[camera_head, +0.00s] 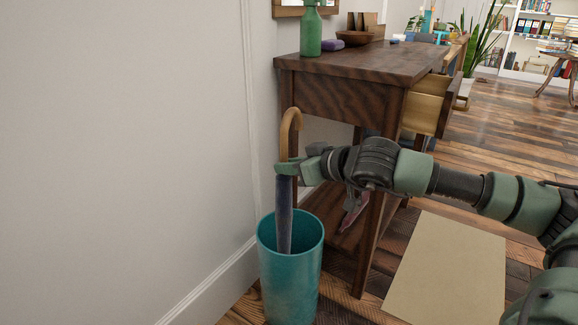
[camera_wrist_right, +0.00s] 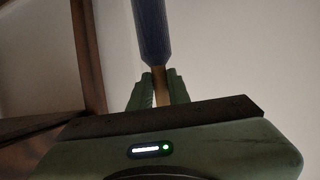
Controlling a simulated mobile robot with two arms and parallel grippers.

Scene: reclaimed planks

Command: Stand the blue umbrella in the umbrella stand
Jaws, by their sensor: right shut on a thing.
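The blue umbrella (camera_head: 285,212) is upright with its curved wooden handle (camera_head: 291,118) at the top. Its lower end is inside the teal umbrella stand (camera_head: 291,281), and the rim hides the tip, so I cannot tell whether it touches the bottom. My right gripper (camera_head: 287,168) is shut on the umbrella just below the handle. In the right wrist view the gripper (camera_wrist_right: 158,88) has its fingers on either side of the wooden shaft, with the blue canopy (camera_wrist_right: 152,32) beyond. My left gripper is not in view.
A dark wooden table (camera_head: 365,67) stands just behind the stand, with an open drawer (camera_head: 428,106). The white wall (camera_head: 120,150) is close on the left. A beige mat (camera_head: 448,268) lies on the floor at right.

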